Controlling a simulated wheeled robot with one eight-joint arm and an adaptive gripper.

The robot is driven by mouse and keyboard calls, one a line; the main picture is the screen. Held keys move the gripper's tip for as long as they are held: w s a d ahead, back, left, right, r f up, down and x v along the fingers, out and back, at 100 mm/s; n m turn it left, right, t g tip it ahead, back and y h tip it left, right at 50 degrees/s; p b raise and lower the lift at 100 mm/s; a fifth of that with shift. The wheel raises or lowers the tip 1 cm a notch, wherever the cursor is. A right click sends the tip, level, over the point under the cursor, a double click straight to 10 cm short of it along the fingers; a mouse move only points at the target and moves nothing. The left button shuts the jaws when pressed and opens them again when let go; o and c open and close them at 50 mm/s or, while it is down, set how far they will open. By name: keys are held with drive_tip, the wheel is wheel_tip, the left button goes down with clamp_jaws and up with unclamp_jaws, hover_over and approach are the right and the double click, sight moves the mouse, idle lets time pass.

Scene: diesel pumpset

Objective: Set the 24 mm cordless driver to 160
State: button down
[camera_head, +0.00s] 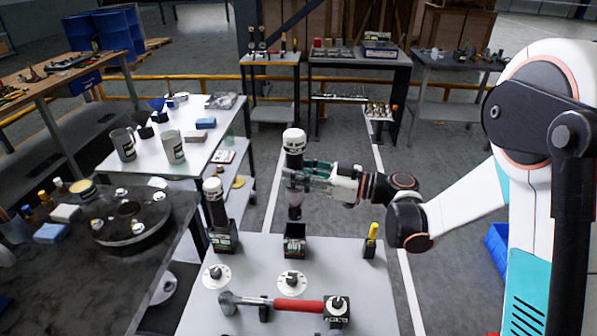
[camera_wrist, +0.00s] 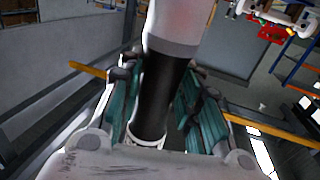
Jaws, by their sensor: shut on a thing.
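My gripper (camera_head: 312,174) is shut around the black body of a cordless driver (camera_head: 294,141) with a white top. It holds the driver upright above the grey bench, over a small black holder (camera_head: 295,242). In the wrist view the same driver (camera_wrist: 162,95) stands between the teal finger pads (camera_wrist: 165,105). A second driver (camera_head: 213,196), also black with a white top, stands in another black holder (camera_head: 222,238) to the left. Two round white dials (camera_head: 217,276) (camera_head: 292,281) lie in front of the holders. I cannot read the sizes or settings.
A red-handled tool (camera_head: 298,305) lies along the bench's front, beside a black box with a round knob (camera_head: 337,307). A yellow-handled tool (camera_head: 372,234) stands at the right. A dark table with a round flange (camera_head: 131,217) is at the left. Open floor lies behind the bench.

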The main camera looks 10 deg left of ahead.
drive_tip(key=b, duration=0.6)
hover_over(297, 216)
drive_tip(key=w, duration=0.2)
drive_tip(key=f, duration=0.7)
drive_tip(key=shift+s+a, duration=0.1)
drive_tip(key=shift+s, duration=0.15)
drive_tip(key=shift+f, duration=3.9)
drive_tip(key=c, duration=1.1)
unclamp_jaws()
wheel_tip(297, 216, up, 10)
drive_tip(key=shift+f, duration=0.1)
